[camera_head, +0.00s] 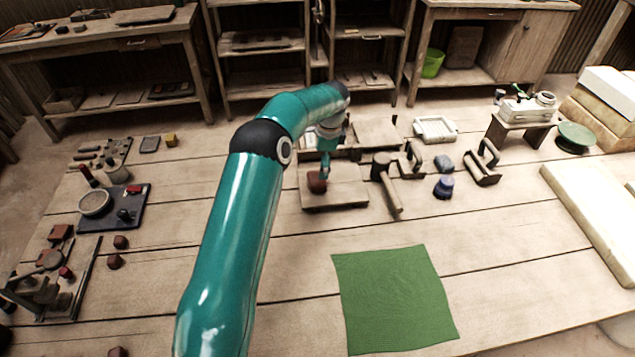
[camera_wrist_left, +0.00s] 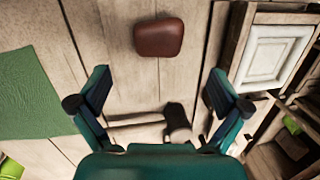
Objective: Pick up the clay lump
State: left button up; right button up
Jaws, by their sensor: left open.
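The clay lump (camera_head: 316,183) is a small reddish-brown rounded block on a wooden board (camera_head: 347,194) in the middle of the head view. In the left wrist view the lump (camera_wrist_left: 158,37) lies at the top centre, beyond the fingertips. My left gripper (camera_head: 325,168) points down just above the lump and partly covers it in the head view. In the left wrist view my left gripper (camera_wrist_left: 158,88) is open, its fingers spread wide with nothing between them. The lump appears apart from the fingers. My right gripper is not in view.
A wooden mallet (camera_head: 386,180) lies right of the board, near handled tools (camera_head: 484,164) and a blue-purple object (camera_head: 444,186). A green cloth (camera_head: 395,300) lies in front. A white frame (camera_head: 436,129) stands behind. A dark tray (camera_head: 115,208) and loose brown lumps (camera_head: 120,242) are at left.

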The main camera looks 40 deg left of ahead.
aim_at(317, 182)
pick_arm(q)
jog(key=f, duration=0.3)
jog(key=shift+a+f, duration=0.2)
jog(key=shift+a, duration=0.1)
jog(key=shift+a+f+p, duration=0.25)
jog(key=shift+f+p, duration=0.3)
jog(key=shift+f, duration=0.8)
jog(key=shift+a+f+p, duration=0.2)
jog(key=shift+f+p, duration=0.3)
jog(key=shift+f, duration=0.8)
jog(key=c, duration=1.2)
jog(key=shift+c, duration=1.2)
jog(key=shift+r, duration=0.2)
